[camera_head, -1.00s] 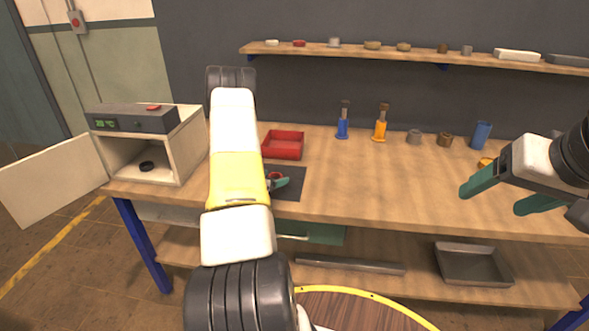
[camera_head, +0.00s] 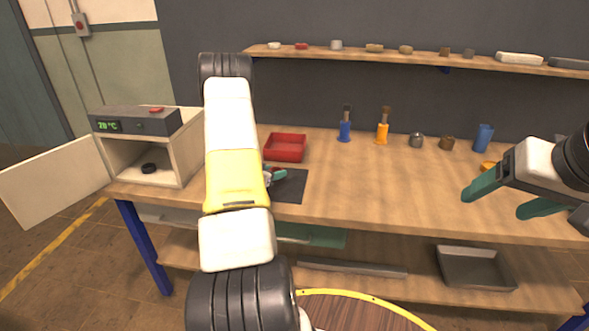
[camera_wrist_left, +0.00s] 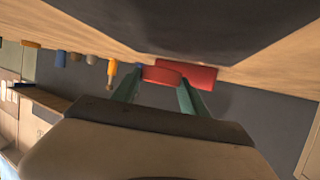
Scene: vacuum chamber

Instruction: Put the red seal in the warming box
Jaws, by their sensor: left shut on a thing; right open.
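The red seal (camera_wrist_left: 162,77) is a red disc between the green fingers of my left gripper (camera_wrist_left: 158,86) in the left wrist view. My left gripper (camera_head: 275,176) is shut on it over the dark mat (camera_head: 291,187); in the head view my left arm hides most of the gripper and seal. The warming box (camera_head: 190,150) stands at the bench's left end with its door (camera_head: 55,185) swung open to the left. A black ring (camera_head: 149,168) lies inside it. My right gripper (camera_head: 500,203) is open and empty over the bench's right side.
A red tray (camera_head: 285,148) sits behind the mat. A blue tool (camera_head: 345,127), an orange tool (camera_head: 382,128), small metal parts and a blue cup (camera_head: 483,137) stand along the back. A shelf (camera_head: 400,57) runs above. The middle front of the bench is clear.

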